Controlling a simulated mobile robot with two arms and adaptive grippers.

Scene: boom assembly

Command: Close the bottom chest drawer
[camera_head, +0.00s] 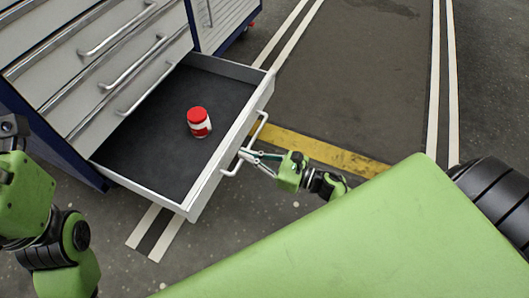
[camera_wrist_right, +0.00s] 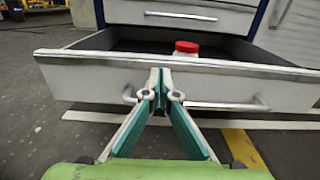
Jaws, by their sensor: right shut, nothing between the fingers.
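The bottom chest drawer (camera_head: 165,135) is pulled far out of the chest. Its white front and bar handle (camera_head: 263,122) face my right arm. In the right wrist view, the drawer front (camera_wrist_right: 90,80) spans the picture, with the handle (camera_wrist_right: 225,106) running behind my fingers. My right gripper (camera_head: 246,154) is shut and empty, with its fingertips (camera_wrist_right: 160,76) at the middle of the drawer front, by the handle. I cannot tell whether they touch it. Part of my left arm shows at the left edge of the head view, but its gripper does not.
A red-lidded jar (camera_head: 199,122) stands inside the drawer; it also shows in the right wrist view (camera_wrist_right: 186,48). The chest's upper drawers (camera_head: 95,60) are shut. Another cabinet (camera_head: 222,20) stands behind. The marked floor (camera_head: 345,80) right of the drawer is clear.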

